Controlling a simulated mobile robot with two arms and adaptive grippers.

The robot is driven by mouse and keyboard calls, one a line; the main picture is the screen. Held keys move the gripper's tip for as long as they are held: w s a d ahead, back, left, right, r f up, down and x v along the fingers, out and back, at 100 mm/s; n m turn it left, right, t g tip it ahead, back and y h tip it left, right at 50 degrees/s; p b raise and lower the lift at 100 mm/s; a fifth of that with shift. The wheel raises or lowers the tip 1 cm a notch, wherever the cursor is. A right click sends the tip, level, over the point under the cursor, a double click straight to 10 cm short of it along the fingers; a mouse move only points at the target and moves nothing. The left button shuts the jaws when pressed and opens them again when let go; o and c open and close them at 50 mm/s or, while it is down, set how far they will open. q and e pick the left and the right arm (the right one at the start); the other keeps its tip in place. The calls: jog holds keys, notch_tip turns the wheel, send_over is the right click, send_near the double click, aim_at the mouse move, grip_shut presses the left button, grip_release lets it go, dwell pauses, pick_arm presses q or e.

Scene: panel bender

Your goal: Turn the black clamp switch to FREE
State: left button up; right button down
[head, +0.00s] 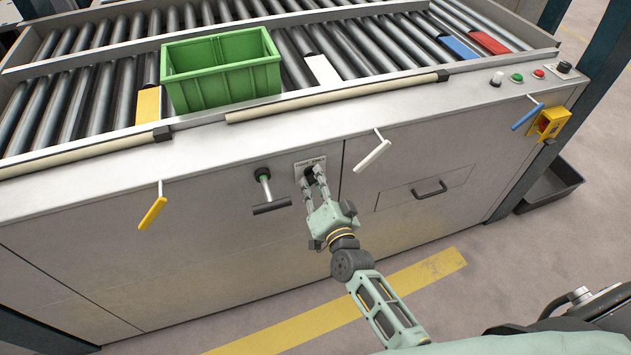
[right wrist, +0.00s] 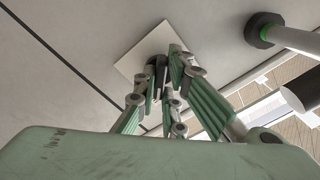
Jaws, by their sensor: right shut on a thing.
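The black clamp switch (head: 310,173) sits on a pale label plate (head: 300,166) on the front panel of the machine. My right gripper (head: 315,177) reaches up to it with its fingers around the switch knob and is shut on it. In the right wrist view the fingertips (right wrist: 168,72) close on the dark knob (right wrist: 155,65) in front of the white plate (right wrist: 140,42). The fingers cover most of the knob, and the lettering on the plate is too small to read. My left gripper is not in view.
A black T-handle (head: 272,207) sticks out just left of the switch. A white lever (head: 373,154) hangs to its right, a yellow lever (head: 152,213) far left. A green crate (head: 222,72) stands on the roller conveyor above. A drawer handle (head: 429,188) is further right.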

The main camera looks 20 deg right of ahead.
jog(key=c, duration=1.8)
grip_release()
jog(key=shift+c, duration=0.2)
jog(key=shift+s, duration=0.15)
jog(key=s, duration=1.1)
jog(key=shift+s+d, duration=0.2)
jog(key=shift+s, duration=0.2)
